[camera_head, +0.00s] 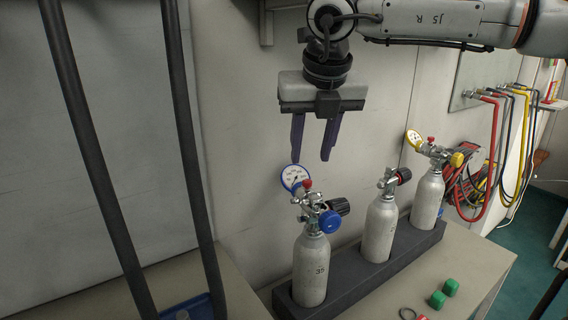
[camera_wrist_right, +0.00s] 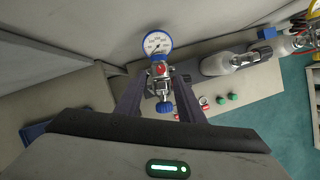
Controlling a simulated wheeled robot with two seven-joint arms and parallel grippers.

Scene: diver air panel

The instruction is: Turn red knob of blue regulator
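The blue regulator sits on the front-left grey cylinder (camera_head: 311,270). Its blue-rimmed gauge (camera_head: 295,178) and round blue knob (camera_head: 330,221) show clearly. The small red knob (camera_head: 307,184) is on top, beside the gauge. In the right wrist view the red knob (camera_wrist_right: 160,70) lies between my fingers, below the gauge (camera_wrist_right: 157,42) and above the blue knob (camera_wrist_right: 164,108). My right gripper (camera_head: 312,158) points down, open and empty, above the regulator. Its fingers appear apart from the regulator. My left gripper is not in view.
A dark rack (camera_head: 340,284) holds the cylinders. The middle cylinder (camera_head: 380,228) has a valve with a dark, red-marked knob; the far one (camera_head: 427,200) has a yellow regulator (camera_head: 437,153). Green caps (camera_head: 450,287) lie on the bench. The wall is close behind. Hoses hang at right.

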